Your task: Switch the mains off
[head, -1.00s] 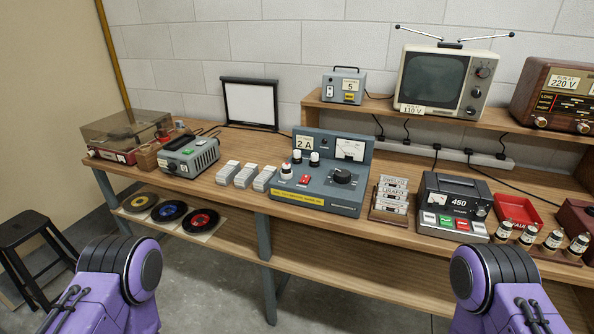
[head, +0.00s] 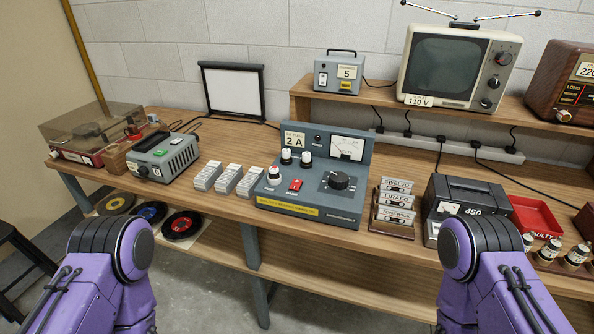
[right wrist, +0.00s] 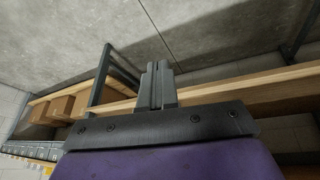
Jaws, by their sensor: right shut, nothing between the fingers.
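A grey-blue bench supply unit (head: 314,199) stands mid-bench in the head view, with a 2 A label (head: 294,139), a dial meter (head: 347,148), a large black knob (head: 339,180) and several smaller knobs. A small red switch (head: 295,186) is on its sloping front; I cannot tell its position. My right gripper (right wrist: 158,85) shows in the right wrist view with its fingers shut and empty, away from the unit. In the head view only my purple arm links show at the bottom. My left gripper is out of view.
Grey-white blocks (head: 227,180) stand left of the unit and a cassette rack (head: 393,207) right of it. A television (head: 448,70) and a small blue-grey box (head: 338,73) stand on the raised shelf, above a socket strip (head: 450,147). A stool (head: 20,250) is at far left.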

